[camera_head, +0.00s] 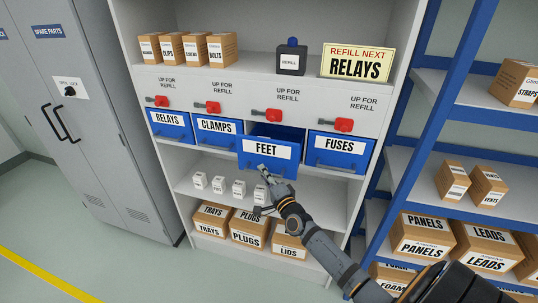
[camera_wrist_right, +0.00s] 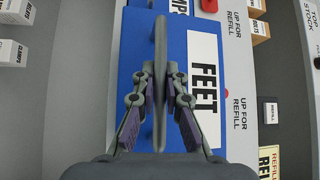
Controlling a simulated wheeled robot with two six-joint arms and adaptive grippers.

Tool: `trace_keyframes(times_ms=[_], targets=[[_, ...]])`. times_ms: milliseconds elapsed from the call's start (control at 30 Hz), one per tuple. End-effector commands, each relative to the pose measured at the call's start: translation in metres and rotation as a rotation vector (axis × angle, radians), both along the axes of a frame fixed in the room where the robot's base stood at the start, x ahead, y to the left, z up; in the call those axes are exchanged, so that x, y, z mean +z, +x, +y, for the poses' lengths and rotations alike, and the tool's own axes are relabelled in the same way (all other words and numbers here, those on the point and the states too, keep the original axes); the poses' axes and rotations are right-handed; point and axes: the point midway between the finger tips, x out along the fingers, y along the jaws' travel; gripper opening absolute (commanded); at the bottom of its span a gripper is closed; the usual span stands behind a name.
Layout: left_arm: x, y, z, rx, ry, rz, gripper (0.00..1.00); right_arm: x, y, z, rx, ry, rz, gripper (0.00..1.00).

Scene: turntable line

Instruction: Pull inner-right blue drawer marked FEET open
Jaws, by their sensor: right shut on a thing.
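The blue FEET drawer (camera_head: 274,159) is the third from the left in a row of blue drawers. It sticks out from the cabinet front, and its dark inside shows behind its front panel. In the right wrist view the blue front (camera_wrist_right: 200,120) with its white FEET label fills the middle. My right gripper (camera_head: 264,171) is at the lower front of this drawer. In the wrist view its fingers (camera_wrist_right: 161,85) are shut on the drawer's grey bar handle (camera_wrist_right: 160,40). My left gripper is not in view.
The CLAMPS drawer (camera_head: 217,125) and FUSES drawer (camera_head: 338,149) flank it, apparently closed. Red levers (camera_head: 267,115) sit above the drawers. Small white boxes (camera_head: 239,187) stand on the shelf below. A RELAYS sign (camera_head: 357,62) stands above. A blue rack (camera_head: 405,130) rises at the right.

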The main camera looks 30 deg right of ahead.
Motion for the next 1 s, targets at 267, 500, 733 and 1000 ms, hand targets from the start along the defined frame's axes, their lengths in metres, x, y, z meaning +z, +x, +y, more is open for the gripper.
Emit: trace_keyframes(times_ms=[267,500,733,1000], targets=[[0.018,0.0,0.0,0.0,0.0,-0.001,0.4,0.0,-0.038,0.044,0.0,0.003,0.001,0.0],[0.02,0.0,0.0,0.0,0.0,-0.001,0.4,-0.001,-0.056,0.065,0.0,0.002,0.0,0.0],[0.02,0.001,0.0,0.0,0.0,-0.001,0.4,-0.001,-0.061,0.072,0.0,-0.001,0.0,0.0],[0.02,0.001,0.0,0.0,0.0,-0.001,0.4,-0.001,-0.061,0.072,0.001,-0.001,0.0,0.0]])
